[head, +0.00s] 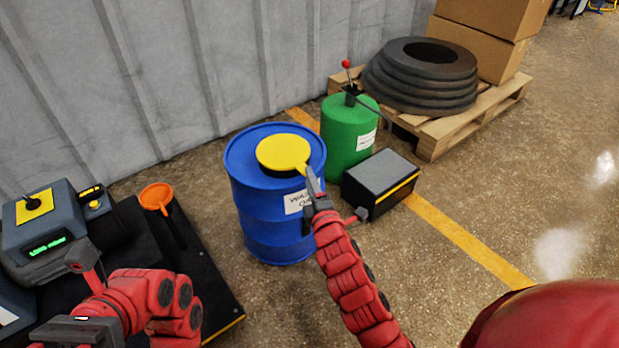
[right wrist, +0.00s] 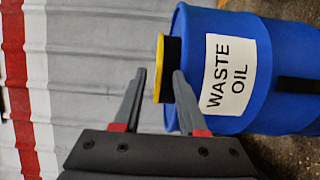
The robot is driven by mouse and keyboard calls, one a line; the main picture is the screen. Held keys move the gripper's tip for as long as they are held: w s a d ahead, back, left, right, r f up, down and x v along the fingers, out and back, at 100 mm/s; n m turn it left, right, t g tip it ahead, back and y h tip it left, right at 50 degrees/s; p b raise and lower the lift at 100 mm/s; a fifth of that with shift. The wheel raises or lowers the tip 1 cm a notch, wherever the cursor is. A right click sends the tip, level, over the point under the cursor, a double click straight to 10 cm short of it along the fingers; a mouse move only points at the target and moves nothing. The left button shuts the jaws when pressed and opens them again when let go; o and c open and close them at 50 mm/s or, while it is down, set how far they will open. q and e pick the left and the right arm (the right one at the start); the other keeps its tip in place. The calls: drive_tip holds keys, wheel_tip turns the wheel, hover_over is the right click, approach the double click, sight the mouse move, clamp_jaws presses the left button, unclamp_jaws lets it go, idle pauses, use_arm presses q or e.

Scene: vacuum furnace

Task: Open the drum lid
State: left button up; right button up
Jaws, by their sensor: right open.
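The blue drum (head: 270,220) stands upright on the floor, with a round yellow lid (head: 283,150) on its top. The lid has a short tab pointing towards my right gripper (head: 310,172). In the right wrist view, the drum (right wrist: 285,60) bears a "WASTE OIL" label, and the lid (right wrist: 158,68) shows edge-on as a yellow rim with a black side. My right gripper is open, its fingertips on either side of the lid's near part; I cannot tell whether they touch it. My left gripper (head: 76,331) is at the bottom left; its fingers are not clear.
A green drum (head: 347,140) and a dark box (head: 380,182) stand right of the blue drum. A pallet (head: 450,125) with black rings is behind. A bench with an orange funnel (head: 157,197) lies left. The grey wall (head: 200,70) is close behind; floor is free at right.

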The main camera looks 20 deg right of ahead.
clamp_jaws()
idle(1.4)
